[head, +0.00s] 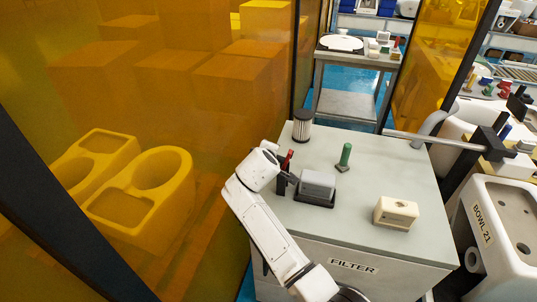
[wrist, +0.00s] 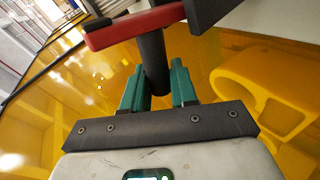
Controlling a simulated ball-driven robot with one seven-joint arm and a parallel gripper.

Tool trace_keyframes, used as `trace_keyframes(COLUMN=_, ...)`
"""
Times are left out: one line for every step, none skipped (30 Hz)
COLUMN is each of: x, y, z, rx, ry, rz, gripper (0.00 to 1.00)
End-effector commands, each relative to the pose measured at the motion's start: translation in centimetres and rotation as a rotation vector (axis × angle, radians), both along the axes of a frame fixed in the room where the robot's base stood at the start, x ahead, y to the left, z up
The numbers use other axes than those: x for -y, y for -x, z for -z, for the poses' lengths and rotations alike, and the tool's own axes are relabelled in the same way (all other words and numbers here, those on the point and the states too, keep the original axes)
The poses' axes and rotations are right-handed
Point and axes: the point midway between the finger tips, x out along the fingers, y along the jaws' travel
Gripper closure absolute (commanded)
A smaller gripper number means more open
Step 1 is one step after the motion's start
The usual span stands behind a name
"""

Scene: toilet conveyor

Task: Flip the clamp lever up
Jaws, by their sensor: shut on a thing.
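The clamp lever has a red arm (wrist: 130,26) and a dark round bar (wrist: 153,62) that comes down from it in the wrist view. My gripper (wrist: 156,84) has green fingers, one on each side of the lower end of this bar, and is shut on it. In the head view the red part of the clamp lever (head: 287,158) shows small beside a dark bracket, left of a grey block (head: 317,185) in a black holder. My white arm reaches it from the left front side of the bench, and its fingers are mostly hidden there.
The grey bench (head: 365,250), labelled FILTER, also carries a pleated filter cylinder (head: 302,126), a green-handled piece (head: 344,157) and a cream box (head: 396,212). An orange see-through panel (head: 215,150) stands close on the left. A white bowl unit (head: 505,235) is at right.

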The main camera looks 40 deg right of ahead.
Motion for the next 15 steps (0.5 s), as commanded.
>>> trace_keyframes(x=-0.11, y=-0.05, z=0.08, rx=-0.001, ry=-0.001, rz=-0.003, gripper=1.0)
trace_keyframes(x=-0.1, y=-0.05, z=0.09, rx=-0.001, ry=-0.001, rz=-0.003, gripper=1.0)
trace_keyframes(x=-0.11, y=-0.05, z=0.1, rx=-0.001, ry=-0.001, rz=-0.003, gripper=0.72)
trace_keyframes(x=-0.1, y=-0.04, z=0.1, rx=-0.001, ry=-0.001, rz=-0.003, gripper=0.69)
trace_keyframes(x=-0.11, y=-0.04, z=0.11, rx=-0.001, ry=-0.001, rz=-0.003, gripper=0.66)
trace_keyframes(x=-0.1, y=-0.04, z=0.1, rx=-0.001, ry=-0.001, rz=-0.003, gripper=0.62)
trace_keyframes(x=-0.09, y=-0.04, z=0.09, rx=-0.001, ry=-0.001, rz=-0.003, gripper=0.59)
trace_keyframes(x=-0.09, y=-0.04, z=0.08, rx=-0.001, ry=-0.001, rz=-0.003, gripper=0.56)
trace_keyframes(x=-0.08, y=-0.03, z=0.09, rx=-0.001, ry=-0.001, rz=-0.003, gripper=0.54)
trace_keyframes(x=-0.07, y=-0.02, z=0.08, rx=-0.001, ry=-0.001, rz=-0.002, gripper=0.54)
trace_keyframes(x=-0.06, y=-0.03, z=0.07, rx=-0.001, ry=0.0, rz=-0.002, gripper=0.54)
trace_keyframes(x=-0.06, y=-0.01, z=0.06, rx=-0.001, ry=0.0, rz=-0.002, gripper=0.54)
trace_keyframes(x=-0.06, y=-0.01, z=0.06, rx=0.0, ry=-0.001, rz=-0.001, gripper=0.54)
trace_keyframes(x=-0.05, y=-0.01, z=0.06, rx=0.0, ry=-0.001, rz=-0.001, gripper=0.54)
trace_keyframes(x=-0.05, y=0.0, z=0.05, rx=0.0, ry=-0.001, rz=-0.001, gripper=0.54)
